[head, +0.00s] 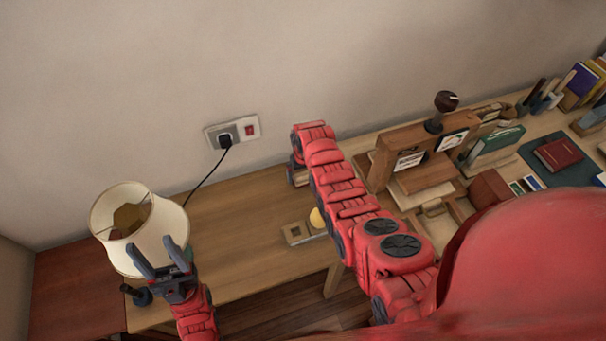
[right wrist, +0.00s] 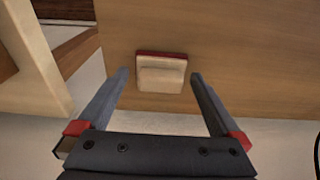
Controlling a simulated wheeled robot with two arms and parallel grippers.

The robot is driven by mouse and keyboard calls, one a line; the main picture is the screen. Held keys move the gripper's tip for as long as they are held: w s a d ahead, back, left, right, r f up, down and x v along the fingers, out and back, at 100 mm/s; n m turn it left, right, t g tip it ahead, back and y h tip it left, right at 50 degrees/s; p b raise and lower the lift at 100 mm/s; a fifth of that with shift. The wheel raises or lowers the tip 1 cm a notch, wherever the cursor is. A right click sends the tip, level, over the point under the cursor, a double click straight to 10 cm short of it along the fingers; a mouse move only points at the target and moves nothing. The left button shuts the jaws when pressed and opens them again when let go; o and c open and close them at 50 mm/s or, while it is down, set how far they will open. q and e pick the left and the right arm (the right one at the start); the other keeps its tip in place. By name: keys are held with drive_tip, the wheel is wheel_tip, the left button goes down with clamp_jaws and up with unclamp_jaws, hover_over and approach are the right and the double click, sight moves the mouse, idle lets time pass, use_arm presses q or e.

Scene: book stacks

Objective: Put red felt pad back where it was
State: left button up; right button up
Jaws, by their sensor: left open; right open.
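In the right wrist view a small cream block with a red layer along its edge, which looks like the red felt pad (right wrist: 162,54), lies on the wooden table top. My right gripper (right wrist: 160,75) is open, with one finger to each side of the block and gaps on both sides. I cannot tell how far above the table the fingertips are. In the head view my right forearm reaches toward the wall and mostly hides this spot. My left gripper (head: 153,246) is open and empty in front of the lamp shade.
The cream lamp (head: 112,215) stands at the left. A socket with a plugged black cable (head: 207,175) is on the wall. A small wooden tray (head: 297,234) lies beside my right arm. A wooden stand (head: 385,160) and books (head: 560,153) crowd the right. The table's middle left (head: 235,225) is clear.

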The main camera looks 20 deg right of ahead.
sight(304, 181)
drive_tip(key=shift+r, duration=0.6)
wheel_tip(304, 181, up, 11)
drive_tip(key=s+b, duration=0.1)
drive_tip(key=shift+s+f, duration=0.15)
drive_tip(key=shift+s, duration=0.1)
